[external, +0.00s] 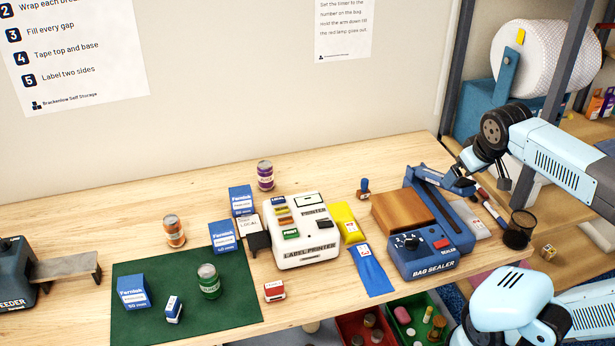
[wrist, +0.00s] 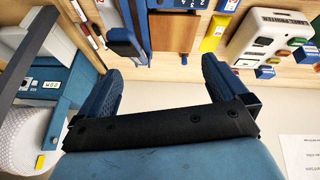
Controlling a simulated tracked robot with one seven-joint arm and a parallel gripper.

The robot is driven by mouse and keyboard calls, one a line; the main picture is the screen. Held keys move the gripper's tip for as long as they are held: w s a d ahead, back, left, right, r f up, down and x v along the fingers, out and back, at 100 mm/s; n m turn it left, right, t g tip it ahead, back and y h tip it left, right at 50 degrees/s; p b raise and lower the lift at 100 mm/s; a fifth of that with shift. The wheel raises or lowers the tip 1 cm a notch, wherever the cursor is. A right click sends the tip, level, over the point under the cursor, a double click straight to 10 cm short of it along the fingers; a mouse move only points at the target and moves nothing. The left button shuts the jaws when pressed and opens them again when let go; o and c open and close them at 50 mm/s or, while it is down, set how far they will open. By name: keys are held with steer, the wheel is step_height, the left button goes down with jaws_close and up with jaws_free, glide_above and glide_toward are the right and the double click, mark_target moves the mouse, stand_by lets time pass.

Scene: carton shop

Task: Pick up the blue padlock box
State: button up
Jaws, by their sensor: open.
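Three blue boxes marked Farnisk stand on the bench in the external view. One box (external: 133,291) is on the green mat's left part, one (external: 228,237) is at the mat's back right edge, and one (external: 241,200) is behind that, left of the label printer. Their small print is hard to read, so I cannot tell which holds a padlock. My gripper (external: 482,176) is above the bag sealer's right side, far right of all three boxes. In the wrist view my gripper (wrist: 160,72) has its two fingers wide apart, with nothing between them.
The label printer (external: 300,248) and bag sealer (external: 428,252) stand between my gripper and the boxes. Cans, including a green can (external: 209,281), and a small blue-and-white item (external: 173,309) stand near the boxes. The green mat (external: 225,318) has bare space. A dark cup (external: 519,230) is at right.

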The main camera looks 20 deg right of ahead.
steer(key=w+a+n+h, duration=0.1)
steer(key=w+n+h, duration=0.1)
steer(key=w+n, duration=0.6)
steer(key=w+a+n+t+h, duration=0.3)
steer(key=w+a+n, duration=0.5)
steer(key=w+a, duration=0.75)
steer(key=n+t+y, duration=0.7)
steer(key=n+t, duration=0.3)
steer(key=n, duration=0.8)
glide_above(224, 237)
step_height(224, 237, down, 21)
steer(key=shift+s+f, duration=0.25)
steer(key=shift+f, duration=1.4)
steer(key=shift+s+f, duration=0.2)
steer(key=shift+f, duration=1.45)
steer(key=shift+w+f, duration=0.1)
steer(key=shift+f, duration=0.15)
steer(key=w, duration=0.4)
steer(key=shift+w+a, duration=0.15)
steer(key=shift+w, duration=0.25)
